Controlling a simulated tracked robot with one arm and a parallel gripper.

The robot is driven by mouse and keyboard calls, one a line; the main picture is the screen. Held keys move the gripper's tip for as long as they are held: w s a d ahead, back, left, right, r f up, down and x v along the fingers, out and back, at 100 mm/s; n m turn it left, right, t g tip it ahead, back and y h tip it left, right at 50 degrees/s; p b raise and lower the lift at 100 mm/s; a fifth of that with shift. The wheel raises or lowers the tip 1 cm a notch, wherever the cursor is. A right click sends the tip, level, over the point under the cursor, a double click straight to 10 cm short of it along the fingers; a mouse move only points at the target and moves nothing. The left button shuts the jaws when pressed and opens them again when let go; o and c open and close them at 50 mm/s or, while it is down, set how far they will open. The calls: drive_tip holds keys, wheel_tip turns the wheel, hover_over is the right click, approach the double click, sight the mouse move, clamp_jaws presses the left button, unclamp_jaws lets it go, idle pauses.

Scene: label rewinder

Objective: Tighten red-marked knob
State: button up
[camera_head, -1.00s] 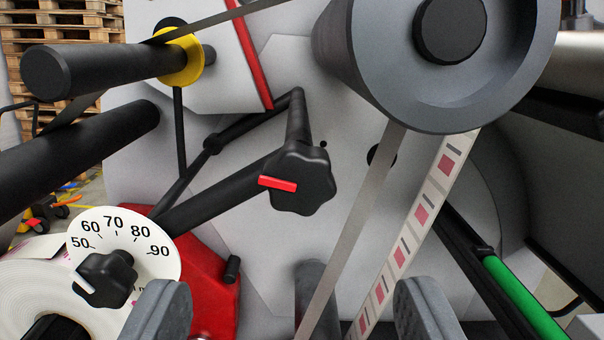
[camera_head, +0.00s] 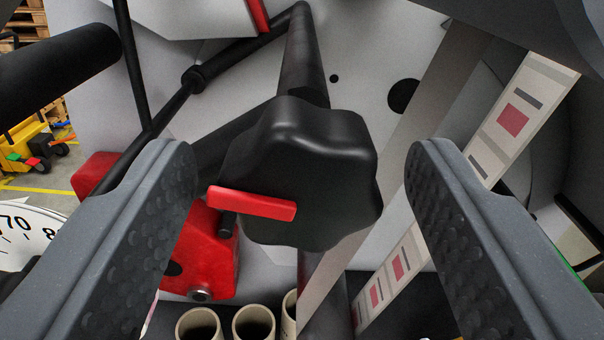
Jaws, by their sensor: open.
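The red-marked knob (camera_head: 310,175) is a black, lobed knob in the middle of the head camera view. Its red pointer bar (camera_head: 252,203) points left and slightly up. The knob sits at the near end of a black shaft (camera_head: 306,60). My gripper (camera_head: 298,165) is open, with one grey finger to the left of the knob and one to the right. The knob appears between the fingertips, with a gap visible on both sides. No contact shows.
A label strip (camera_head: 510,120) and a plain grey band run diagonally close to the right finger. A red block (camera_head: 205,250) is behind the left finger. Several cardboard tubes (camera_head: 253,322) stand at the bottom. A black roller (camera_head: 50,75) is at upper left.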

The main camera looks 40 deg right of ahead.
drive_tip(key=c, duration=1)
drive_tip(key=shift+m, duration=0.3)
drive_tip(key=m, duration=0.2)
drive_tip(key=shift+a+m+p, duration=0.1)
drive_tip(key=shift+m+p, duration=0.3)
drive_tip(key=m, duration=0.4)
drive_tip(key=shift+m, duration=0.3)
drive_tip(key=m+b, duration=0.1)
drive_tip(key=m, duration=0.2)
drive_tip(key=shift+f+m, duration=0.1)
drive_tip(key=shift+m, duration=0.2)
drive_tip(key=shift+m+b, duration=0.8)
drive_tip(key=shift+m, duration=1.4)
